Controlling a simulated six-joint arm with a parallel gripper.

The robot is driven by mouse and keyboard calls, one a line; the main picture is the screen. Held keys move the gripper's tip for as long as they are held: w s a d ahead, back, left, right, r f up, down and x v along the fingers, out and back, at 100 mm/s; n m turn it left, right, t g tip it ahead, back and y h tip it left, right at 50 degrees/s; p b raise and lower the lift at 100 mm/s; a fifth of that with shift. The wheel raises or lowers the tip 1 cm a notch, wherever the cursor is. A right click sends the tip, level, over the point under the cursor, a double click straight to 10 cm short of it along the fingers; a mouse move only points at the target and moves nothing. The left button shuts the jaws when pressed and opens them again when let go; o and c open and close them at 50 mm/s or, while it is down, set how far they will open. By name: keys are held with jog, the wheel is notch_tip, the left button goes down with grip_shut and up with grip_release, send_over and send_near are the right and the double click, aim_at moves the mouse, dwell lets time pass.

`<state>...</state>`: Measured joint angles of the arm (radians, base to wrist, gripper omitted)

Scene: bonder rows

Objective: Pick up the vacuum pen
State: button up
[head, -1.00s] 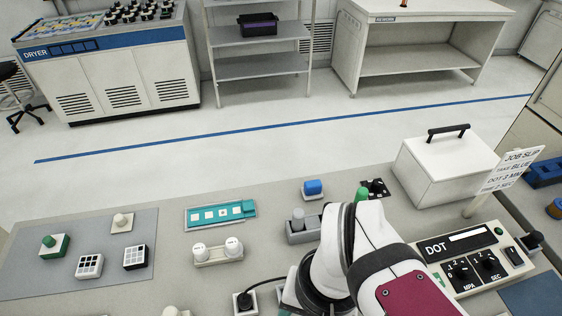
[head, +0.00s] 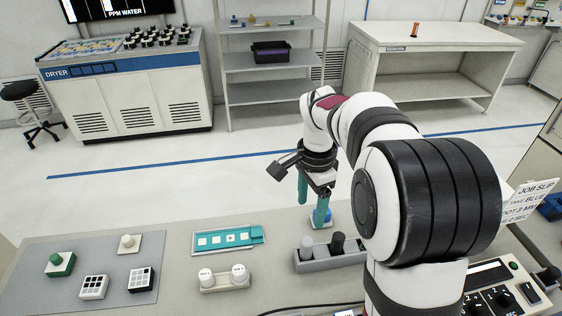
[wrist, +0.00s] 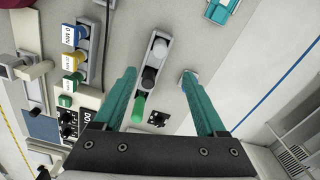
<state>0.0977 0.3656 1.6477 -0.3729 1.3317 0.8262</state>
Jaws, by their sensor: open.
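My gripper (head: 313,206) is open and empty, fingers pointing down above the bench. It also shows in the wrist view (wrist: 159,74). A grey rack (head: 345,262) holds upright pen-like tools: a pale grey one (head: 307,247), a black one (head: 337,243) and a green one (wrist: 139,109). The green one is hidden behind my arm in the head view. No label shows which is the vacuum pen. In the wrist view the rack lies between the fingers, below them.
A second rack holds blue (wrist: 70,36), yellow and green labelled items. A teal strip carrier (head: 228,239) and a white two-knob block (head: 224,279) lie left of the tool rack. A grey mat (head: 50,295) holds small blocks. A DOT controller (head: 500,290) stands right.

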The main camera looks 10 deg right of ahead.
aim_at(307, 241)
notch_tip(307, 241, down, 16)
jog(key=shift+r, duration=0.1)
grip_shut()
dwell(0.4)
